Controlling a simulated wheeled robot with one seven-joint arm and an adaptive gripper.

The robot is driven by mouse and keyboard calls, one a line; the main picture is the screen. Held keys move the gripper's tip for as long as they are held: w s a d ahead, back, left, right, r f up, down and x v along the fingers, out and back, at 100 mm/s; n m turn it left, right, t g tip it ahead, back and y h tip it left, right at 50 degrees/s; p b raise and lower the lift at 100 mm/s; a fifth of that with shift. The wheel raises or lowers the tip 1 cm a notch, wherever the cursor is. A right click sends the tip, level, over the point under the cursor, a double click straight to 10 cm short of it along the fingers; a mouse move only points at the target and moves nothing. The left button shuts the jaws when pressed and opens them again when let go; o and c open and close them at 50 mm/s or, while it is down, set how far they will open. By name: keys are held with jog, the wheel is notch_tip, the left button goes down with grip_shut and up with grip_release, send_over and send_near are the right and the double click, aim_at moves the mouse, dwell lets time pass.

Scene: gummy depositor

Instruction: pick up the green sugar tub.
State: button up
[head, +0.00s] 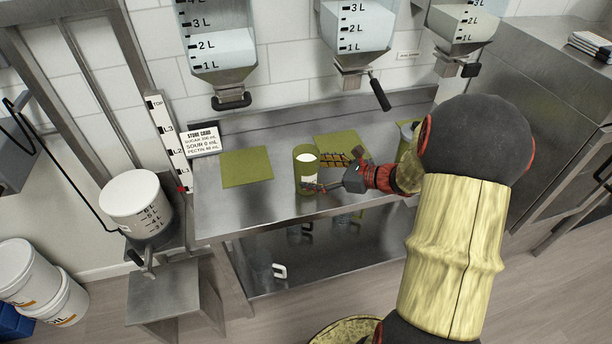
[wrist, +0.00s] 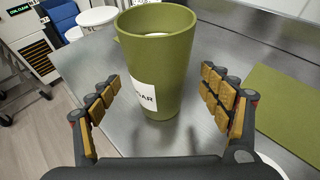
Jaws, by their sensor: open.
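The green sugar tub (head: 306,176) stands upright on the steel bench, with pale contents at its top and a white label on its side. In the wrist view the tub (wrist: 160,50) shows large and close, its label ending in "AR". My gripper (head: 322,174) is open, reaching in from the right. In the wrist view my gripper (wrist: 161,86) has one padded finger on each side of the tub, with gaps visible on both sides. The tub's base shows on the bare steel.
A green mat (head: 246,168) lies left of the tub, and another (head: 340,146) lies behind my gripper. A second green container (head: 406,134) is partly hidden by my arm. Hoppers hang above, one with a black handle (head: 380,94). A store card (head: 203,140) stands at the back left.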

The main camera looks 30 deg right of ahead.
jog(key=b+x, duration=0.1)
jog(key=x, duration=0.2)
jog(key=shift+w+a+f, duration=0.1)
jog(key=shift+w+f, duration=0.05)
jog(key=shift+f, duration=0.15)
jog(key=shift+c, duration=1)
jog(key=shift+r, duration=0.1)
jog(key=c, duration=1.5)
